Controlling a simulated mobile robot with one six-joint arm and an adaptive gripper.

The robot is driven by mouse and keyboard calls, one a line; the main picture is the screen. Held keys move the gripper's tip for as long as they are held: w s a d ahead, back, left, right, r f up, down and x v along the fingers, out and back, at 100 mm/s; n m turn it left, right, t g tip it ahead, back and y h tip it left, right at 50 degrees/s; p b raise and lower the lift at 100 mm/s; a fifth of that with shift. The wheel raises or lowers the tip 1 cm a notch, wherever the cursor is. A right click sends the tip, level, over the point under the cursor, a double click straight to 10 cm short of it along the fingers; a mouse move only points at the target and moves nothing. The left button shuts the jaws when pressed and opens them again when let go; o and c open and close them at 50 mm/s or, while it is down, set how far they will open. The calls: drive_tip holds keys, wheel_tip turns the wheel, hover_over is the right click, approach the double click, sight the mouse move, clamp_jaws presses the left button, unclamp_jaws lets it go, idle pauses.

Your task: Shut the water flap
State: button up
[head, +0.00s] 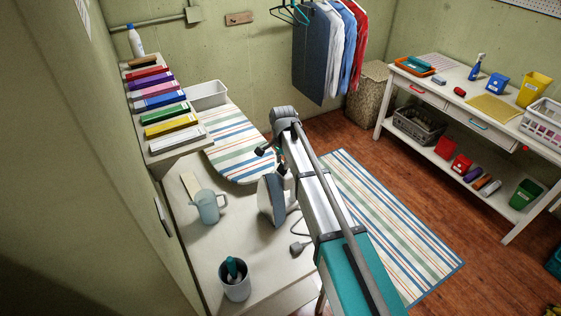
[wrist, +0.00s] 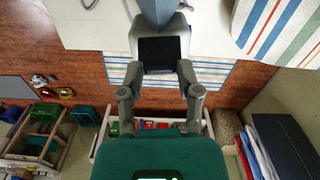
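A white and blue-grey iron (head: 270,199) stands upright on the white table, partly hidden behind my arm in the head view. In the wrist view its blue-grey part (wrist: 155,11) is at the top centre, with a white part bearing a dark rectangle (wrist: 159,51) below it. I cannot clearly make out the water flap or tell how it stands. My gripper (wrist: 159,70) is open, its fingers apart just below this dark rectangle in the picture. Nothing is held. I cannot tell whether the fingertips touch the iron. In the head view my arm hides most of the gripper.
A watering jug (head: 207,206) and a grey cup (head: 235,280) stand on the table (head: 205,246). A striped ironing board (head: 238,147) lies behind. Several coloured boxes line the left shelf. Clothes (head: 320,52) hang at the back. A striped rug (head: 395,225) and another table (head: 455,105) are right.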

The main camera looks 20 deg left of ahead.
clamp_jaws()
drive_tip(key=shift+a, duration=0.2)
drive_tip(key=shift+w+d, duration=0.1)
drive_tip(key=shift+d, duration=0.2)
drive_tip(key=shift+w+d+f+g+y+b, duration=0.3)
drive_tip(key=shift+w+g+y+b, duration=0.25)
drive_tip(key=shift+g, duration=0.35)
drive_tip(key=shift+w+d+f+g+y+b, duration=0.1)
drive_tip(key=shift+w+f+g+y+b, duration=0.15)
drive_tip(key=shift+g+y+b, duration=0.25)
drive_tip(key=shift+w+d+f+g+y+b, duration=0.1)
drive_tip(key=shift+f+g+y+b, duration=0.15)
drive_tip(key=shift+g+b, duration=0.35)
drive_tip(key=g+y+b, duration=0.1)
drive_tip(key=b, duration=0.1)
drive_tip(key=w+f+g+y+b, duration=0.1)
drive_tip(key=g+b, duration=0.1)
drive_tip(key=shift+d+f, duration=0.1)
drive_tip(key=shift+d, duration=0.25)
drive_tip(key=shift+f+g+y+b, duration=0.1)
drive_tip(key=shift+g+y+b, duration=0.4)
drive_tip(key=shift+b, duration=0.6)
